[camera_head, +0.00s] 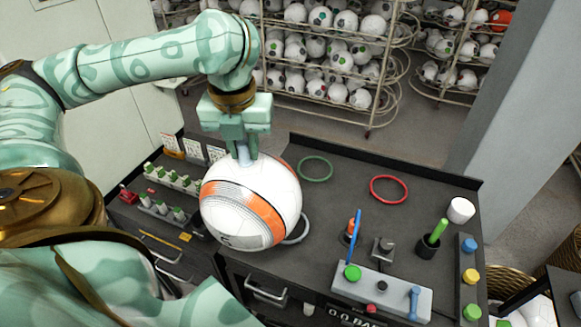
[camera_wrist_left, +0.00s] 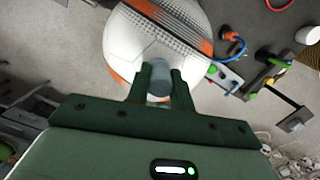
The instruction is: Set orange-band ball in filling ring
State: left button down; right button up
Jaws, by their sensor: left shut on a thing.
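The orange-band ball (camera_head: 250,205) is white with orange bands and dark speckling. My left gripper (camera_head: 243,152) is above it, shut on a grey knob at its top. The wrist view shows the knob (camera_wrist_left: 160,78) between the two fingers, with the ball (camera_wrist_left: 150,40) just beyond. The ball is at the bench's front left; whether its underside touches anything is hidden. A pale grey ring (camera_head: 303,232) is partly covered by the ball. A green ring (camera_head: 315,168) and a red ring (camera_head: 389,189) lie empty on the bench. Which is the filling ring is not marked.
A grey control box (camera_head: 385,292) with a blue lever and buttons stands at the bench's front right. A black cup (camera_head: 428,247) with a green stick and a white cylinder (camera_head: 460,210) stand farther right. Small green-topped bottles (camera_head: 172,178) line the left side. Mid-bench is fairly clear.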

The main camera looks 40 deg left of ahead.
pick_arm(q)
jog(key=w+f, duration=0.1)
jog(key=w, duration=0.1)
jog(key=w+f, duration=0.1)
jog(key=w, duration=0.2)
jog(key=w+f+b, duration=0.1)
jog(key=w, duration=0.1)
jog(key=shift+w+f, duration=0.15)
jog(key=w+f, duration=0.1)
jog(key=f, duration=0.1)
jog(key=w+f+b, duration=0.1)
jog(key=shift+w+f, duration=0.3)
jog(key=shift+f, duration=0.05)
jog(key=shift+w+f+b, duration=0.3)
jog(key=shift+w+f, duration=0.15)
jog(key=f, duration=0.2)
jog(key=w+f+b, duration=0.1)
jog(key=f, duration=0.1)
